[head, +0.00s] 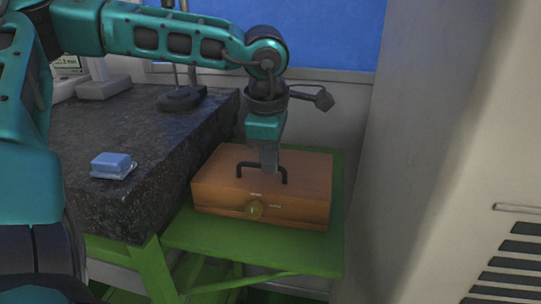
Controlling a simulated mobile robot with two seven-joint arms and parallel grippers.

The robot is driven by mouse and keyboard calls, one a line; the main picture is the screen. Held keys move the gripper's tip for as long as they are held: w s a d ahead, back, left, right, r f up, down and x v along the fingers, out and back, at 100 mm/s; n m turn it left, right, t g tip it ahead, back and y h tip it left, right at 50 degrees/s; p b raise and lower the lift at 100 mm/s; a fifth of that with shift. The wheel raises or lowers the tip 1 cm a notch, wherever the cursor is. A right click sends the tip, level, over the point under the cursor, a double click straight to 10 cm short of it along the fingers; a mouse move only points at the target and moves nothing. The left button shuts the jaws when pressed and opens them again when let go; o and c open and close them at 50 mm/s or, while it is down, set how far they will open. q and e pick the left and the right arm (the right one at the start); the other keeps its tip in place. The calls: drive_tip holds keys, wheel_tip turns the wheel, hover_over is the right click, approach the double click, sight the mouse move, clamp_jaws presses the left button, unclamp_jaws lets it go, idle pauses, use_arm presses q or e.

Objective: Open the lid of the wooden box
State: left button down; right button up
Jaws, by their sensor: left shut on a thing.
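The wooden box (215,188) is orange-brown and sits on a green stand. A black arched handle (243,166) is on its top, and a round yellowish knob or latch (254,210) is on its front face. The lid looks closed. My left gripper (269,168) reaches down from above to the handle and is shut on it near its middle. The fingertips partly hide the handle there. My right gripper is not in view.
The green stand (300,258) has bare surface in front of the box. A dark stone slab (150,135) with a blue-and-white block (111,164) is at left. A pale cabinet (450,160) with vents stands at right, and a wall is behind.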

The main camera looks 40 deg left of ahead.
use_arm(q)
drive_tip(key=shift+w, duration=0.1)
drive_tip(key=shift+w+a+r, duration=0.3)
drive_tip(key=shift+w+r, duration=0.15)
drive_tip(key=shift+r, duration=0.25)
drive_tip(key=w+a+r+p, duration=0.2)
drive_tip(key=w+a+r, duration=0.2)
drive_tip(key=w, duration=0.3)
drive_tip(key=shift+r, duration=0.2)
drive_tip(key=shift+w, duration=0.1)
